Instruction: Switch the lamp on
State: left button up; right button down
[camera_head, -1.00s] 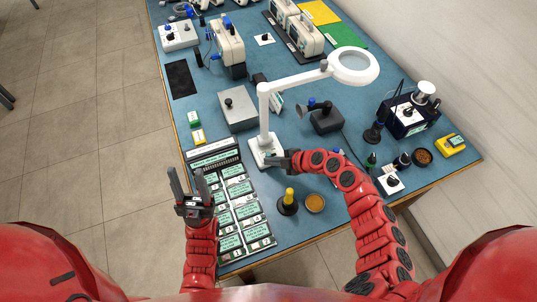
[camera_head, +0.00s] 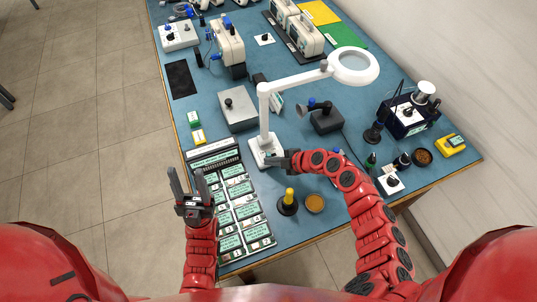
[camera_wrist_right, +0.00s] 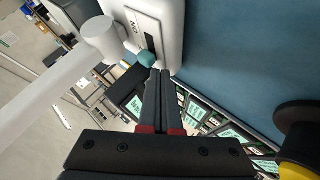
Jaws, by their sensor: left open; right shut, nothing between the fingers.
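The white magnifier lamp (camera_head: 264,118) stands upright on the bench, its ring head (camera_head: 354,66) reaching to the right. Its base (camera_head: 262,147) also shows in the right wrist view (camera_wrist_right: 169,14), with a dark slot, a small label that seems to read ON, and a teal knob (camera_wrist_right: 147,58) at the slot's near end. My right gripper (camera_head: 271,160) is shut and empty at the base. Its fingertips in the wrist view (camera_wrist_right: 161,73) are right by the knob; I cannot tell whether they touch it. My left gripper (camera_head: 185,172) is open and empty, over the bench's left edge.
A rack of labelled trays (camera_head: 240,205) lies left of the lamp base. A yellow-handled tool on a black base (camera_head: 288,200) and a small round dish (camera_head: 315,203) stand in front. A grey box (camera_head: 238,110) and a dark stand (camera_head: 326,121) flank the lamp post.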

jog(key=shift+p, duration=0.5)
dwell(0.9)
jog(key=shift+w+d+b, duration=0.3)
jog(key=shift+d+b, duration=0.1)
jog(key=shift+d, duration=0.45)
dwell(0.5)
jog(key=shift+a, duration=0.1)
jog(key=shift+s+a+p, duration=0.1)
jog(key=shift+a+p, duration=0.1)
jog(key=shift+p, duration=0.2)
